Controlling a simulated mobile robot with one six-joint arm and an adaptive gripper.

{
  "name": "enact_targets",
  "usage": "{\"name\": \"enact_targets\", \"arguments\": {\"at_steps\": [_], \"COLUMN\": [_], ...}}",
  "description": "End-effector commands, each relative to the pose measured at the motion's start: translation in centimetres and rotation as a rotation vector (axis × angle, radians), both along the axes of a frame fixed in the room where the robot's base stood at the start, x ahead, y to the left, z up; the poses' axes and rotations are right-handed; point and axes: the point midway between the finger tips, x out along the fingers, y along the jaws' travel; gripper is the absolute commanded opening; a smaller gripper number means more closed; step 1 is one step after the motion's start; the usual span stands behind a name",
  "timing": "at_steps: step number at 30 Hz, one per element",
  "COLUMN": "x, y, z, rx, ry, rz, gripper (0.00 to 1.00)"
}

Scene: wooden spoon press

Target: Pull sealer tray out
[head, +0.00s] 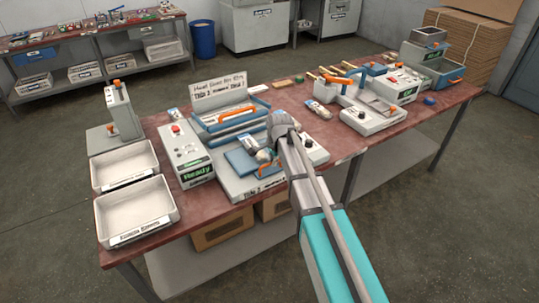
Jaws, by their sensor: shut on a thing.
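The sealer (226,128) is a grey and blue machine with an orange bar, standing on the reddish table. Its blue sealer tray (239,163) lies in front, over the machine's grey base plate. An orange handle (264,171) shows at the tray's right front. My gripper (266,157) is at that handle and shut on it. My wrist and arm hide part of the tray's right side, and the fingers are small in the picture.
A grey control box (188,155) reading "Ready" stands left of the sealer. Two white bins (135,210) sit at the table's left end. A second press (372,108) stands to the right. A knob box (313,148) is close beside my arm.

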Motion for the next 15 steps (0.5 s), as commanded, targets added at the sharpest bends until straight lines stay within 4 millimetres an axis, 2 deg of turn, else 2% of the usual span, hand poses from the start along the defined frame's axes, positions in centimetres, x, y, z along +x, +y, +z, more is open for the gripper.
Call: {"name": "enact_targets", "arguments": {"at_steps": [1,3,14,15], "x": [-1.01,-1.48,-1.74,-1.75], "y": [-0.54,-0.91,-1.13,-1.14], "z": [-0.01,-0.02,-0.05,-0.05], "rx": [-0.001,-0.001,-0.003,-0.003], "ry": [0.002,0.001,0.006,0.006], "rz": [-0.001,0.000,0.000,0.000], "gripper": [0.00,0.00,0.00,0.24]}}
